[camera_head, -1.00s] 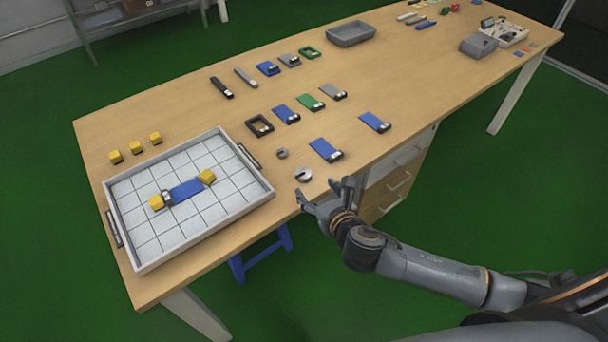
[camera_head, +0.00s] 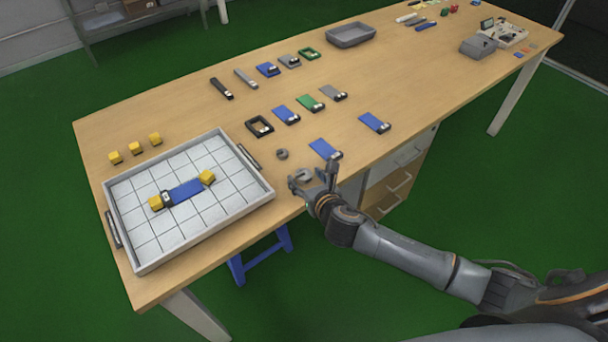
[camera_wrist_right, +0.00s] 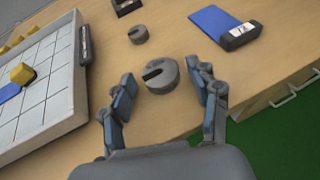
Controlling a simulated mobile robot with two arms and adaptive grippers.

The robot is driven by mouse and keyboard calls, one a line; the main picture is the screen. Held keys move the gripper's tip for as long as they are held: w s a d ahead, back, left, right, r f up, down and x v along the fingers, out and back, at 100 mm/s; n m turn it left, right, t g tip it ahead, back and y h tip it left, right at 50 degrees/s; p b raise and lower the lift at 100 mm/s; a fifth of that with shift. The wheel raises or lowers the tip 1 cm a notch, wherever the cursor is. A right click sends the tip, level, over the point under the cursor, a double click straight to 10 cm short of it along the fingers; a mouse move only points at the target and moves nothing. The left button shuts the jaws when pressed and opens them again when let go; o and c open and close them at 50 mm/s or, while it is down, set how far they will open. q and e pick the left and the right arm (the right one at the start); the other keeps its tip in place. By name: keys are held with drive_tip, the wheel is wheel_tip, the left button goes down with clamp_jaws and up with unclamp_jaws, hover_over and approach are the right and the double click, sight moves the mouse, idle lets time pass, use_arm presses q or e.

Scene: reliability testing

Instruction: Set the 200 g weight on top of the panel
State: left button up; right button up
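Two grey slotted weights lie on the table: a larger one (camera_head: 304,175) near the front edge and a smaller one (camera_head: 282,154) behind it. No mass marking is readable. The larger one (camera_wrist_right: 160,76) shows between the fingers in the right wrist view, with the smaller one (camera_wrist_right: 138,35) beyond. My right gripper (camera_head: 312,177) is open around the larger weight; I see no clear contact. The blue panel (camera_head: 187,191) lies in the tray, with a yellow block (camera_head: 156,203) at one end and another (camera_head: 206,177) at the other. My left gripper is not in view.
The tray (camera_head: 205,236) has raised grey walls and a handle (camera_head: 249,156) facing the weights. Blue panels (camera_head: 322,149) and (camera_head: 373,121) lie right of the weights. A dark square frame (camera_head: 259,126) lies behind. Several yellow blocks (camera_head: 136,147) stand behind the tray.

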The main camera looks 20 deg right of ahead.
clamp_jaws()
